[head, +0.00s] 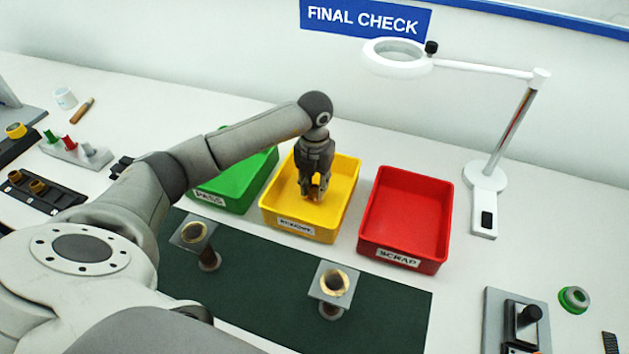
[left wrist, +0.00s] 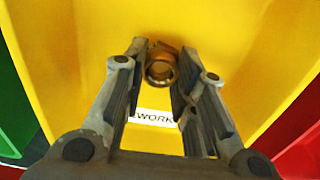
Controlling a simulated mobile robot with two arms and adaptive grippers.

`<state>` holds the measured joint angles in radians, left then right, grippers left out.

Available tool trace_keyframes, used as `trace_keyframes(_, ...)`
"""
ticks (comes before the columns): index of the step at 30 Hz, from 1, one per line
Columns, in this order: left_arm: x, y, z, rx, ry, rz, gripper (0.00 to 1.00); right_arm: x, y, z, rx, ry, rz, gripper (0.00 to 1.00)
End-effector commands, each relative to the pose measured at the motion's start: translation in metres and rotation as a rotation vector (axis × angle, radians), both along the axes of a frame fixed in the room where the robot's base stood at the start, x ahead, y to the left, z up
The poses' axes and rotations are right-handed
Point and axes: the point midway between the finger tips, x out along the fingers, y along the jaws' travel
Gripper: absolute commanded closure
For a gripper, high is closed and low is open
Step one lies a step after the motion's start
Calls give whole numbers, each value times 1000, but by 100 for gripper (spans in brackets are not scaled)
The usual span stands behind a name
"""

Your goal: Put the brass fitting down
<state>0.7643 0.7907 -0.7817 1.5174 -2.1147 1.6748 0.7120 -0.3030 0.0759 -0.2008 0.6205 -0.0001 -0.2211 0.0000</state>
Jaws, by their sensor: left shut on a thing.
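My left gripper (head: 312,192) is inside the yellow REWORK bin (head: 350,193), pointing down. In the left wrist view, my left gripper (left wrist: 160,80) is shut on a brass fitting (left wrist: 160,66), a ring-like piece between the fingertips. The yellow bin (left wrist: 70,50) fills most of that view behind it. In the head view the fingers mostly hide the fitting. I cannot tell whether it touches the bin floor. My right gripper is not in view.
The green PASS bin (head: 262,172) stands left of the yellow one, the red SCRAP bin (head: 408,215) right. A magnifier lamp (head: 487,180) stands at the right.

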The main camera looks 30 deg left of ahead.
Motion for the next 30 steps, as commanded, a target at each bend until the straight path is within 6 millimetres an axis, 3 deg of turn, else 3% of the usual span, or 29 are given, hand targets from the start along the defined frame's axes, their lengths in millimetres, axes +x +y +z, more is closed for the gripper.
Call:
trace_keyframes(8, 0, 0, -4, -1, -1, 0, 100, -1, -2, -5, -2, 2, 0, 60)
trace_keyframes(9, 0, 0, -4, 0, -1, 0, 71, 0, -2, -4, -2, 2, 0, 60)
trace_keyframes(14, 0, 0, -3, 0, 0, 0, 52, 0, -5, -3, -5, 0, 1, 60)
trace_keyframes(24, 0, 0, -1, -1, 0, 0, 52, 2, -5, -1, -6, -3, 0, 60)
trace_keyframes(30, 1, 0, 22, -1, -6, -1, 52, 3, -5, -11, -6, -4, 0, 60)
